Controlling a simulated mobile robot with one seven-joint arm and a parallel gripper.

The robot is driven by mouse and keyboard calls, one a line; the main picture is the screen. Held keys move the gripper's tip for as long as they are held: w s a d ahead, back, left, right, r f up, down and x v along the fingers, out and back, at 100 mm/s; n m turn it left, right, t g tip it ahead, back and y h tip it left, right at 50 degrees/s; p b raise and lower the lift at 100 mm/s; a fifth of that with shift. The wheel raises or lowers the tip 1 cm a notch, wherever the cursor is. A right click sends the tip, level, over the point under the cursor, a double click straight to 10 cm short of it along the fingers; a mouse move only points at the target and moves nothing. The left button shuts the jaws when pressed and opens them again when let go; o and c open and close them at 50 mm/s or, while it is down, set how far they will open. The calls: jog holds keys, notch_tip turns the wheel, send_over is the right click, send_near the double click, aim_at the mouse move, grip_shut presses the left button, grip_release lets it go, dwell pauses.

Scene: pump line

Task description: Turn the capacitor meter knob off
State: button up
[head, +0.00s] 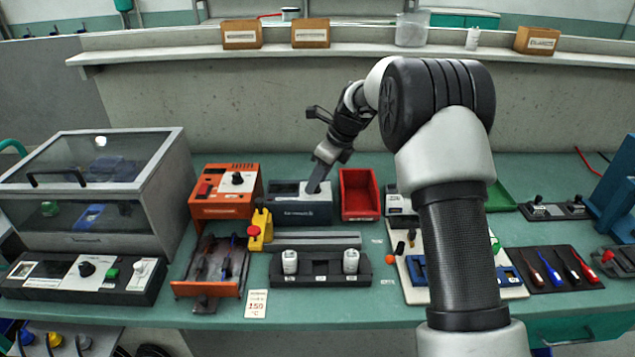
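A dark blue-grey instrument box (301,214) with a pale top panel stands on the bench in the middle of the head view. Its front label is too small to read, so I cannot confirm that it is the capacitor meter. My gripper (315,187) reaches down from the upper right to the box's top panel. Its tip is at or just above the panel; I cannot tell whether it touches. Any knob there is hidden by the gripper. I cannot tell whether the fingers are open or shut.
An orange unit (210,208) with a black knob stands left of the box. A red bin (360,212) stands close on its right. In front are a yellow block (258,238) with a red button and a dark rack (325,277) with two white pieces.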

jog(key=shift+a+f, duration=0.1)
jog(key=shift+f, duration=0.1)
grip_shut()
